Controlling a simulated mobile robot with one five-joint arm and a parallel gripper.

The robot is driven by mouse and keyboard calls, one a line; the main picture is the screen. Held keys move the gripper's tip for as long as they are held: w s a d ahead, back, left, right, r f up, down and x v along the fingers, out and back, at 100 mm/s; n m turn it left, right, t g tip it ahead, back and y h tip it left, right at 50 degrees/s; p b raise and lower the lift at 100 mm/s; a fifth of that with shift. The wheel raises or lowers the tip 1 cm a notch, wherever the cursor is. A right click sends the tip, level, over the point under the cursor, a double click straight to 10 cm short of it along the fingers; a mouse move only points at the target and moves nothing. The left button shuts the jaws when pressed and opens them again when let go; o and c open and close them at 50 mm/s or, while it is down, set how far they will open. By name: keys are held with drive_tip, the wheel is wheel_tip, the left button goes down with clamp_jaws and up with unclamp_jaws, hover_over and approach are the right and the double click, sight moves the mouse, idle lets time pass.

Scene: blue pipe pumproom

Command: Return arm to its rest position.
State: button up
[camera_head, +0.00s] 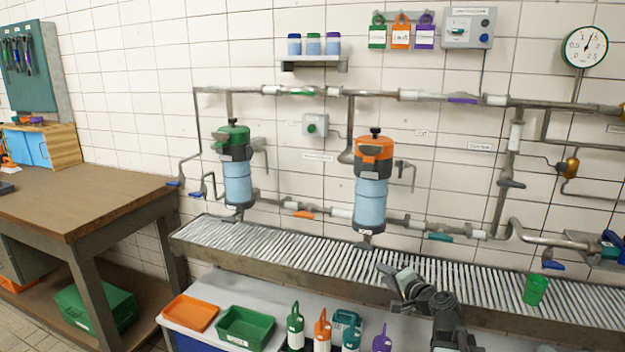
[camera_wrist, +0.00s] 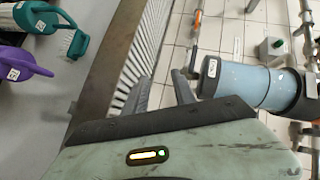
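My gripper (camera_head: 388,284) is in front of the slatted drain trough, right of the orange-topped filter. In the wrist view my gripper (camera_wrist: 162,92) shows two dark fingers, apart with nothing between them. My arm is bent and reaches up from the bottom edge of the head view, over the right part of the cart. The wrist view looks across the trough to the blue filter bowl (camera_wrist: 235,82) and the tiled wall.
The trough (camera_head: 290,258) runs along the wall, with a green cup (camera_head: 535,290) on its right part. A cart below holds an orange tray (camera_head: 190,312), a green tray (camera_head: 245,327) and several bottles. A wooden bench (camera_head: 75,195) stands left. Pipes line the wall.

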drive_tip(key=s+a+f+n+g+y, duration=0.1)
drive_tip(key=s+a+f+n+g, duration=0.15)
drive_tip(key=a, duration=0.35)
drive_tip(key=s+a+f+n+g, duration=0.2)
drive_tip(key=a+f+n, duration=0.15)
drive_tip(key=a, duration=0.35)
drive_tip(key=s+a+f+n+g+h, duration=0.1)
drive_tip(key=s+a+f+n+g, duration=0.2)
drive_tip(key=s+f+g, duration=0.3)
drive_tip(key=s+d+f+n+g+h, duration=0.1)
drive_tip(key=s+d+f+g+h, duration=0.3)
drive_tip(key=s+d, duration=0.45)
wheel_tip(320, 180, up, 19)
drive_tip(key=s+h+p, duration=0.1)
drive_tip(key=p, duration=1.9)
drive_tip(key=shift+s+d, duration=0.15)
drive_tip(key=shift+s, duration=0.25)
